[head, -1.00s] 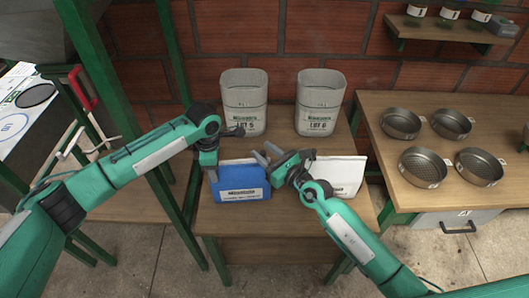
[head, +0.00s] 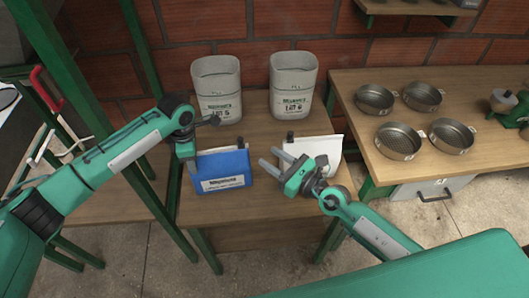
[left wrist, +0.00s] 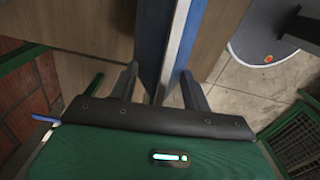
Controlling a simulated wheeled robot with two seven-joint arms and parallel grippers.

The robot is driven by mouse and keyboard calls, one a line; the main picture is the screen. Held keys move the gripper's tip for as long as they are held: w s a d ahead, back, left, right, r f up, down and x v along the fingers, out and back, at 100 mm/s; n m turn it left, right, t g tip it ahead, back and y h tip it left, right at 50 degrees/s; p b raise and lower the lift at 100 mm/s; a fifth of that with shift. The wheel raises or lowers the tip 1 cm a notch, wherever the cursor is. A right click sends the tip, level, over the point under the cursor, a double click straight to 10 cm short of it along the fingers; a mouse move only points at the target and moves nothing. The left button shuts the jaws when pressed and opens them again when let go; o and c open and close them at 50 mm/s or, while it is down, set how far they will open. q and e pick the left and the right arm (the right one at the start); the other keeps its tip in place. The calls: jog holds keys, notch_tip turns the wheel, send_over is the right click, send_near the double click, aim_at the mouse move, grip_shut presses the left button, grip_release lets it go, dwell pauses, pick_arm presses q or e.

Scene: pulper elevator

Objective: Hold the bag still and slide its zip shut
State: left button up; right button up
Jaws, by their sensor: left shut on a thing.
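The blue bag (head: 223,168) with a white label stands upright on the wooden table (head: 262,215) in the head view. My left gripper (head: 190,168) is shut on its left edge. In the left wrist view the bag's blue edge (left wrist: 152,50) runs between the two fingers of my left gripper (left wrist: 160,88). My right gripper (head: 272,160) is right of the blue bag, apart from it, fingers spread and empty, in front of a white bag (head: 325,152). The zip and its slider are too small to make out.
Two grey bins (head: 217,90) (head: 292,86) stand behind the bags against the brick wall. Several round metal sieves (head: 398,142) sit on the right table. A green post (head: 140,85) rises at the left. The table's front strip is clear.

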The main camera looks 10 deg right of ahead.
pick_arm(q)
jog(key=shift+f, duration=0.1)
dwell(0.3)
jog(key=o, duration=1.4)
jog(key=shift+d, duration=0.1)
